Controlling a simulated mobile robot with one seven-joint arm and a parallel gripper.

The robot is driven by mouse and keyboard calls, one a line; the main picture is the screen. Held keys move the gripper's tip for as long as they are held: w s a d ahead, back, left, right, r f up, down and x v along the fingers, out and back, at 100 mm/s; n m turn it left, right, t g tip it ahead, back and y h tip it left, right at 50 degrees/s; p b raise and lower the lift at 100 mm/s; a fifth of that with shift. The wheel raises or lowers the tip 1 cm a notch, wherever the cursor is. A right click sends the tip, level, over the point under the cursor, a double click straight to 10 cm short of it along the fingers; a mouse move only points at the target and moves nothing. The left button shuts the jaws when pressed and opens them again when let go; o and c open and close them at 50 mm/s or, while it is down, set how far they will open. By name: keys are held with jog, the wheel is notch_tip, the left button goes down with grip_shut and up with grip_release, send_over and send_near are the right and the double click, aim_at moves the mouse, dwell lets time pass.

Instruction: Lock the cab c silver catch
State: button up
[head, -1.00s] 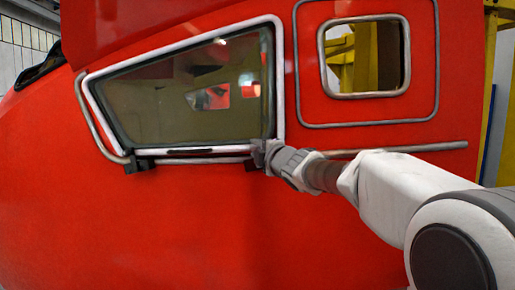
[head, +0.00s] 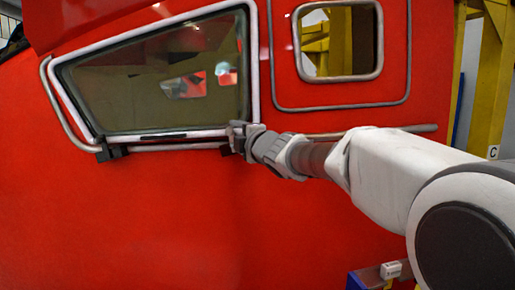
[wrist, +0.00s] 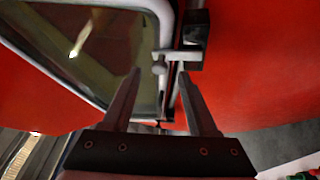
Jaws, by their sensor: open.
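The red cab (head: 150,220) fills the head view, with a silver-framed side window (head: 150,85). My gripper (head: 238,137) is at the window's lower right corner. In the wrist view my gripper (wrist: 159,73) is open, with a finger on each side of a small silver catch (wrist: 178,55) at the window frame's edge. The catch has a rounded knob (wrist: 159,68) between the fingertips and sits beside a black bracket (wrist: 196,27). I cannot tell whether the fingers touch it. In the head view, my gripper mostly hides the catch.
A second black bracket (head: 110,151) is at the window's lower left corner. A silver rail (head: 420,128) runs along the cab behind my arm. A smaller square window (head: 340,40) is at the upper right. Yellow posts (head: 490,80), one marked C, stand at the right.

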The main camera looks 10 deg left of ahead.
jog(key=b+v, duration=0.1)
jog(key=v, duration=1.3)
jog(key=shift+d, duration=0.1)
jog(key=s+d+f+m+h, duration=0.3)
jog(key=d+f+m+h, duration=0.15)
jog(key=d+m, duration=0.45)
jog(key=s+d+f+m+h, duration=0.35)
jog(key=d+m+h, duration=0.25)
jog(key=d, duration=0.5)
jog(key=s+d+f+m+g, duration=0.2)
jog(key=s+f+m+g, duration=0.2)
jog(key=s+f, duration=0.4)
jog(key=s+d+f+m+g, duration=0.3)
jog(key=s+f+m+g, duration=0.1)
jog(key=s+f+m, duration=0.3)
jog(key=s+f+h, duration=0.1)
jog(key=s+f, duration=0.1)
jog(key=s, duration=0.2)
jog(key=shift+s+d+f, duration=0.15)
jog(key=shift+s+d, duration=0.05)
jog(key=shift+s, duration=0.1)
